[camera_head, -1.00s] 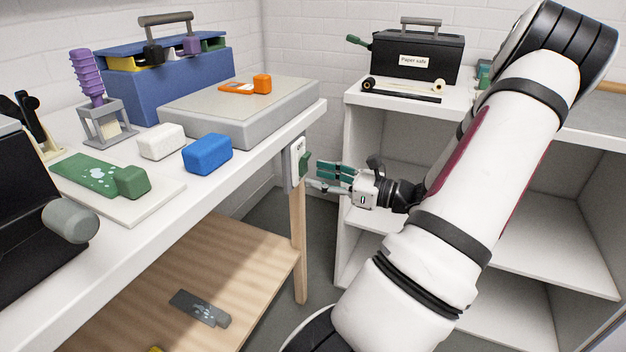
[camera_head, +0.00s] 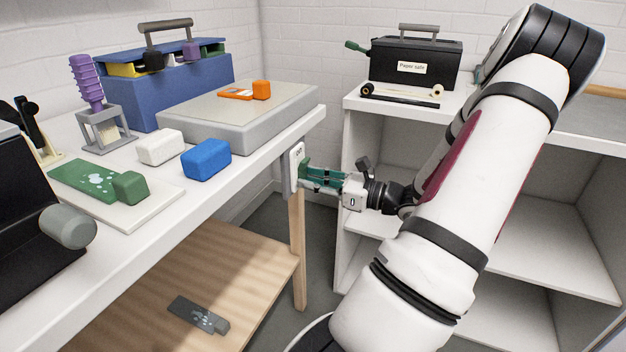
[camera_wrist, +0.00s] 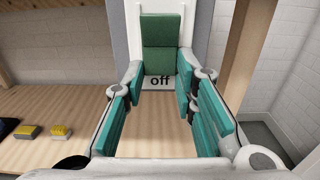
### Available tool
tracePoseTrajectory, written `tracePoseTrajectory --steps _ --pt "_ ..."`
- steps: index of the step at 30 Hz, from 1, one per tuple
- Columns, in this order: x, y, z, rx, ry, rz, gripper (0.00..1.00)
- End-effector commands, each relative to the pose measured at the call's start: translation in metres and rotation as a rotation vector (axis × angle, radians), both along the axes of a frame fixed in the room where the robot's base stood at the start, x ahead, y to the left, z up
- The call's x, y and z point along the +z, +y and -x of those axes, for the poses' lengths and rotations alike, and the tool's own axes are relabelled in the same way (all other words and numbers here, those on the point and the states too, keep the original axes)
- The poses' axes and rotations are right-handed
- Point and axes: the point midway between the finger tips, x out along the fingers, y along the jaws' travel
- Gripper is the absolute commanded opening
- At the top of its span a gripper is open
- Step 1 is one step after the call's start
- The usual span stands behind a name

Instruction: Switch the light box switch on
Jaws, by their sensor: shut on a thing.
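The light box switch is a green block (camera_wrist: 162,46) on a white plate (camera_head: 294,168) at the end of the white bench. The word "off" shows below the green block in the wrist view. Small dark lettering shows above it in the head view. My gripper (camera_head: 305,178) is at the plate, with its teal fingers on either side of the green block's lower part. It is shut on the block, as the wrist view also shows for the gripper (camera_wrist: 160,77). The light box (camera_head: 240,112) is a grey slab on the bench above.
On the bench are a blue block (camera_head: 206,160), a white block (camera_head: 160,147), a blue case (camera_head: 165,90) and an orange item (camera_head: 261,90). A wooden shelf (camera_head: 200,265) lies below. A white shelf unit (camera_head: 349,240) stands right of my gripper, carrying a black paper safe (camera_head: 440,62).

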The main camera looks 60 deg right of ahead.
Motion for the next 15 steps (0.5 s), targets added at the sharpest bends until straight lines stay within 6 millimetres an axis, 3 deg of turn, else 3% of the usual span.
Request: tracePoseTrajectory --steps 15 --pt "0.0133 0.0011 0.0037 0.006 0.244 0.021 0.00"
